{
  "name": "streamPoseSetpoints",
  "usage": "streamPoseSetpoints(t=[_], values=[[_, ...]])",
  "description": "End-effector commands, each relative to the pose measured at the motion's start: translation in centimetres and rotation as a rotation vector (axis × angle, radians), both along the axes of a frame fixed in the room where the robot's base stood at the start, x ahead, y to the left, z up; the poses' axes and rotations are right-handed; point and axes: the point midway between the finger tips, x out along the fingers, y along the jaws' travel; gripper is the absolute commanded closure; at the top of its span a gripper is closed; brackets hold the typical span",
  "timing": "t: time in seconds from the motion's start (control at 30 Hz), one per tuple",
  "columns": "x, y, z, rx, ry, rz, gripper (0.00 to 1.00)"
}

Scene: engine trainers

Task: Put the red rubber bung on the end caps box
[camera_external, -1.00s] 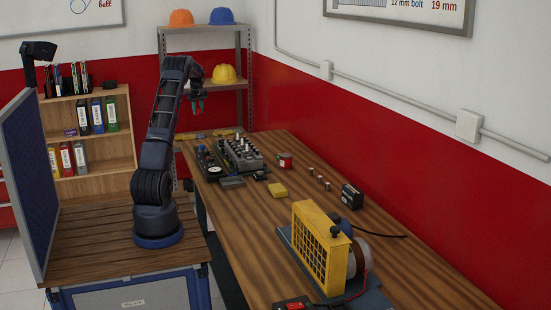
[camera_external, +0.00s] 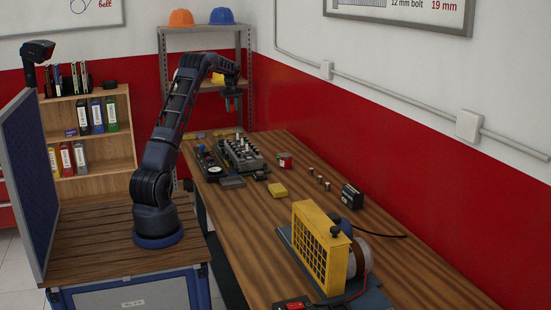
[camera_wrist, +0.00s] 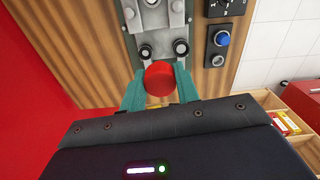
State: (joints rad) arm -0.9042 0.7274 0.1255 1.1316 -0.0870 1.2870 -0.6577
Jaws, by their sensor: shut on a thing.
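My gripper (camera_external: 233,104) is raised above the far part of the workbench in the external view, over the grey engine block. In the wrist view its teal fingers (camera_wrist: 160,92) are shut on the red rubber bung (camera_wrist: 159,77), whose round red face shows between them.
The grey engine block (camera_external: 240,153) stands below my gripper and also shows in the wrist view (camera_wrist: 165,40). A red tin (camera_external: 285,160) and small metal pieces are right of it. A yellow-guarded machine (camera_external: 320,245) fills the near bench.

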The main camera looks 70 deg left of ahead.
Motion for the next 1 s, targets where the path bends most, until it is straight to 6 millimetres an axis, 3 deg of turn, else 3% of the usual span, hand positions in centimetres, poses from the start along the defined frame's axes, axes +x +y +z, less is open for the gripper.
streamPoseSetpoints(t=[0.1,0.5,0.77,1.0], values=[[4.4,-3.6,0.3,0.0,0.0,-0.078,0.91],[16.3,-16.6,1.2,0.0,-0.001,-0.329,0.91],[22.4,-26.2,1.8,0.0,-0.001,-0.492,0.91],[26.9,-35.8,2.3,-0.001,-0.001,-0.645,0.91]])
